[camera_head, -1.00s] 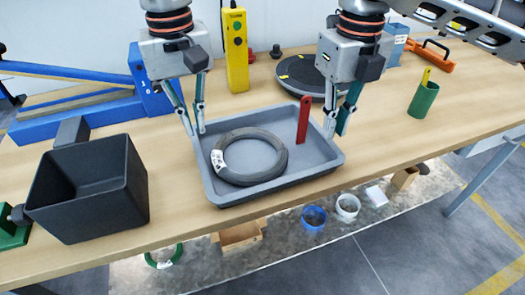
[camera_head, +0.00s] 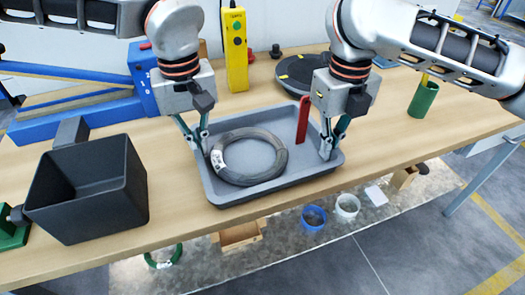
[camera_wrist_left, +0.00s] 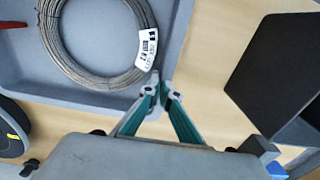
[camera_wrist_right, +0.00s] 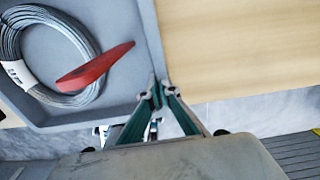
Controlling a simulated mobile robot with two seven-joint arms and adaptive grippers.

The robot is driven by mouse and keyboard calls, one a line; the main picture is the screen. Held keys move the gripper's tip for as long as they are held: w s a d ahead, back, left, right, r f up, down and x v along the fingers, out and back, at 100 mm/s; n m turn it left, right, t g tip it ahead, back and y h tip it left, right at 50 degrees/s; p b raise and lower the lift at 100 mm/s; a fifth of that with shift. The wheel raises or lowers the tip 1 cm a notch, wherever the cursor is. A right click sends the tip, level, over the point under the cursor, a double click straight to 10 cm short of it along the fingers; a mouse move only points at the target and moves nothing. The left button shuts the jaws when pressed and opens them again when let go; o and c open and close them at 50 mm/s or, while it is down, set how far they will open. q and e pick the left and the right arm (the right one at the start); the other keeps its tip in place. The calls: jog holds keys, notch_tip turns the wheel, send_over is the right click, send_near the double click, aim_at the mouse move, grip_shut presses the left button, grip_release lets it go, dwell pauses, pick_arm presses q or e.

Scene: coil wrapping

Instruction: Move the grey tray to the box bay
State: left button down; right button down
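The grey tray (camera_head: 299,163) lies on the wooden table near its front edge, holding a dark wire coil (camera_head: 282,158) with a white label. A red upright piece (camera_head: 303,119) stands at the tray's far right. My left gripper (camera_head: 202,148) is at the tray's left wall; in the left wrist view its fingers (camera_wrist_left: 161,92) close around the tray rim (camera_wrist_left: 181,45). My right gripper (camera_head: 328,153) is at the right wall; in the right wrist view its fingers (camera_wrist_right: 162,93) close around the rim (camera_wrist_right: 150,40). No box bay is clearly identifiable.
A black open bin (camera_head: 90,200) stands left of the tray. A dark round turntable (camera_head: 296,76), a yellow control box (camera_head: 235,50) and a blue frame (camera_head: 75,118) are behind. A green cup (camera_head: 423,100) stands right. The front-right tabletop is clear.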

pick_arm(q)
jog(key=shift+r, duration=0.1)
pick_arm(e)
jog(key=shift+r, duration=0.15)
